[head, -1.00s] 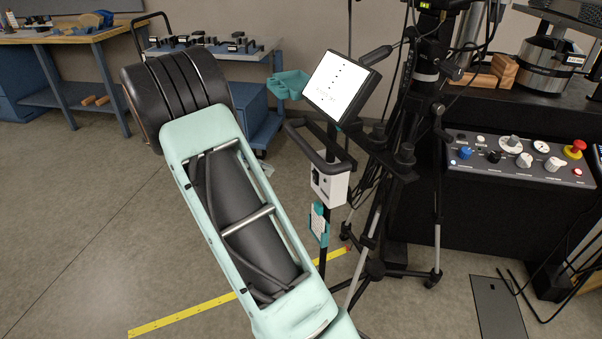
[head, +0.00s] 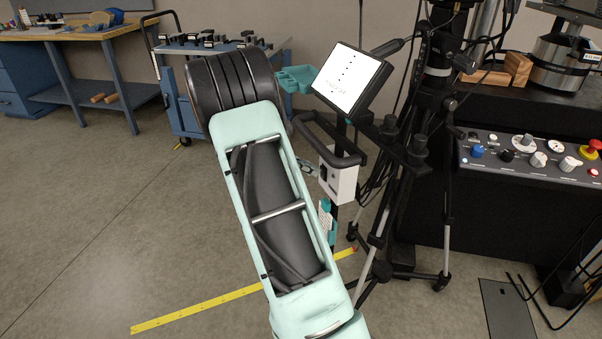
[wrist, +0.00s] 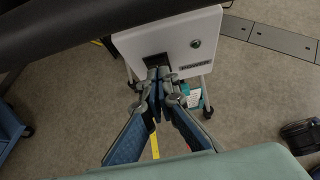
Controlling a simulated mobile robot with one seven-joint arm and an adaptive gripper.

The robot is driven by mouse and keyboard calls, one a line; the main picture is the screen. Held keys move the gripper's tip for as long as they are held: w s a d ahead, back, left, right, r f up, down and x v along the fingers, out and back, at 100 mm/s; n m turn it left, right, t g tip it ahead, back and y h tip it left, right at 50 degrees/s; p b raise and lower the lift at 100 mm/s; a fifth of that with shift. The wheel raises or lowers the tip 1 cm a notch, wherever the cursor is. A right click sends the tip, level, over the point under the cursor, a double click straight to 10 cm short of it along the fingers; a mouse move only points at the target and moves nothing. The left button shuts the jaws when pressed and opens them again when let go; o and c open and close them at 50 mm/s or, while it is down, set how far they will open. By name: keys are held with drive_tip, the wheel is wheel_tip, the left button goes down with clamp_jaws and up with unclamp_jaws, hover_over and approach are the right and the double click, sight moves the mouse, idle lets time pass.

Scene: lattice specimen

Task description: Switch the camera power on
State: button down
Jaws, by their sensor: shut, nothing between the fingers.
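A white power box (head: 340,180) hangs on the stand below the black handlebar, right of my arm in the head view. In the wrist view the white box (wrist: 175,35) fills the upper middle, with a small round dark fitting (wrist: 195,43) and a label (wrist: 193,67) on its face. A black rocker switch (wrist: 156,62) sits at its lower left, partly hidden by my fingertips. My gripper (wrist: 162,73) is shut and empty, its tips at or just before the switch; I cannot tell if they touch. The switch's position is hidden.
A black handlebar (head: 325,135) runs close above the box; it also crosses the top of the wrist view (wrist: 80,25). A tilted screen (head: 347,78) stands above. A black tripod (head: 425,150) with cables is close right. Open floor lies left, with a yellow strip (head: 200,312).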

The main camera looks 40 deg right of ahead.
drive_tip(key=shift+d+r, duration=0.1)
drive_tip(key=shift+d, duration=0.05)
drive_tip(key=shift+s+d+y+p, duration=0.1)
drive_tip(key=shift+d+y+p, duration=0.3)
drive_tip(key=shift+p, duration=0.75)
drive_tip(key=shift+a+r+p, duration=0.1)
drive_tip(key=shift+r+p, duration=0.8)
drive_tip(key=p+v, duration=0.3)
drive_tip(key=v, duration=1)
drive_tip(key=shift+a+f, duration=0.2)
drive_tip(key=shift+a, duration=0.05)
